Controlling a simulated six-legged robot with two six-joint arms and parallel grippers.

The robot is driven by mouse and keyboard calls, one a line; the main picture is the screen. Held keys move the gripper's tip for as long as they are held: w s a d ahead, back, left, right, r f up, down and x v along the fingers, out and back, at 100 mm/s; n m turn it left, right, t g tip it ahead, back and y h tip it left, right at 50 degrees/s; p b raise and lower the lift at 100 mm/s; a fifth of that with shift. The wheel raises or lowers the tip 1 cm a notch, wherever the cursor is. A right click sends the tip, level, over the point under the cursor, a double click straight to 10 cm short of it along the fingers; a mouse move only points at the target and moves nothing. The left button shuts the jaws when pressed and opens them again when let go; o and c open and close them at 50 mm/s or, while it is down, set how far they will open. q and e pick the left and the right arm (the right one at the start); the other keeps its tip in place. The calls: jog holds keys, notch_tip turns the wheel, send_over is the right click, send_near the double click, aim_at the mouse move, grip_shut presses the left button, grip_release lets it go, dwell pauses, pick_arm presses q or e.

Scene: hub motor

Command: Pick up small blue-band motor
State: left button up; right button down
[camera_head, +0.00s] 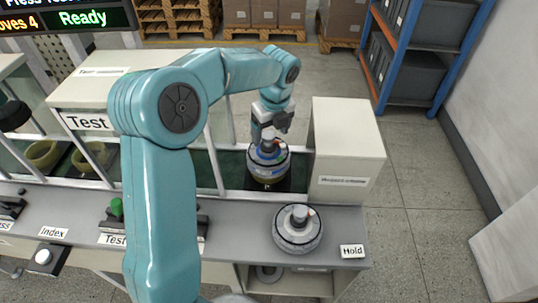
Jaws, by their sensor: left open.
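My left gripper (268,134) reaches down from above and is open just over the motor's top. The gripper hides part of the top, and I cannot tell whether the fingers touch it. My right gripper is not in view.
A grey motor (298,230) stands on the counter near the Hold label (352,251). A white box (344,150) rises right of the bay. A green button (116,207) is on the counter. Shelves (412,62) stand behind.

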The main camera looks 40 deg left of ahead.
aim_at(268, 149)
pick_arm(q)
jog(key=shift+s+a+f, duration=0.1)
jog(key=shift+s+f, duration=0.05)
jog(key=shift+f, duration=0.1)
jog(key=f, duration=0.3)
jog(key=a+f, duration=0.1)
jog(key=shift+w+f, duration=0.35)
jog(key=shift+w, duration=0.05)
jog(key=shift+s+f, duration=0.1)
jog(key=c, duration=1.5)
